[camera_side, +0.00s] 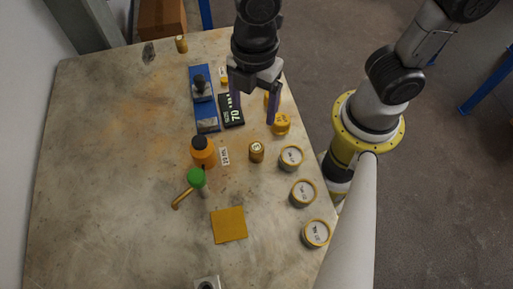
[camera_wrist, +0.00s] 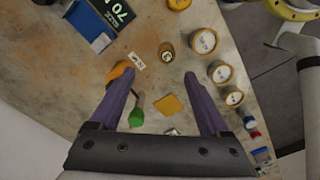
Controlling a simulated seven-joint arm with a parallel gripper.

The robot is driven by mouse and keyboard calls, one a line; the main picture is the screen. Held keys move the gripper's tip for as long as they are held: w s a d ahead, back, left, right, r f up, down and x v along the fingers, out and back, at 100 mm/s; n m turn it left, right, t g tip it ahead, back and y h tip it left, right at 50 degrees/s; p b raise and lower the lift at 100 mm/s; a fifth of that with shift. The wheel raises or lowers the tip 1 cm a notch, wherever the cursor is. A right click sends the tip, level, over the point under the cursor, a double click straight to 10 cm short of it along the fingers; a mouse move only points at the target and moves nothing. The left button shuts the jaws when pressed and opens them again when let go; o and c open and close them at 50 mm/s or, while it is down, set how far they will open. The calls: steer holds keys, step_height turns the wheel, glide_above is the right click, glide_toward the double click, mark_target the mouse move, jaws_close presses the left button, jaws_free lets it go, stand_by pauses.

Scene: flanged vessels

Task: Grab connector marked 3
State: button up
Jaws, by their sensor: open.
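My gripper (camera_side: 252,118) is open and empty, its purple fingers spread above the table just beyond a small brass cylinder (camera_side: 256,152). In the wrist view my gripper (camera_wrist: 159,77) has this brass cylinder (camera_wrist: 166,52) ahead of the gap between the fingertips. The cylinder stands upright, with a dark-ringed top whose mark is too small to read. Another brass cylinder (camera_side: 181,44) stands at the table's far edge. I cannot make out a 3 on either, so I cannot tell which is the connector marked 3.
Three round, labelled flanged vessels (camera_side: 291,157) line the right edge. An orange vessel (camera_side: 203,152), a green-topped piece (camera_side: 196,178) and a yellow square (camera_side: 229,225) are nearby. A blue fixture (camera_side: 207,112) and black "70" box (camera_side: 231,111) stand behind. The table's left side is clear.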

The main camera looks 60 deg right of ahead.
mark_target(256, 147)
steer(key=shift+n, duration=0.3)
steer(key=f, duration=0.4)
steer(key=s+f, duration=0.1)
steer(key=f, duration=0.4)
steer(key=a+f, duration=0.1)
steer(key=f, duration=0.4)
steer(key=shift+s+f, duration=0.15)
steer(key=shift+f, duration=0.1)
steer(key=shift+c, duration=0.3)
jaws_close()
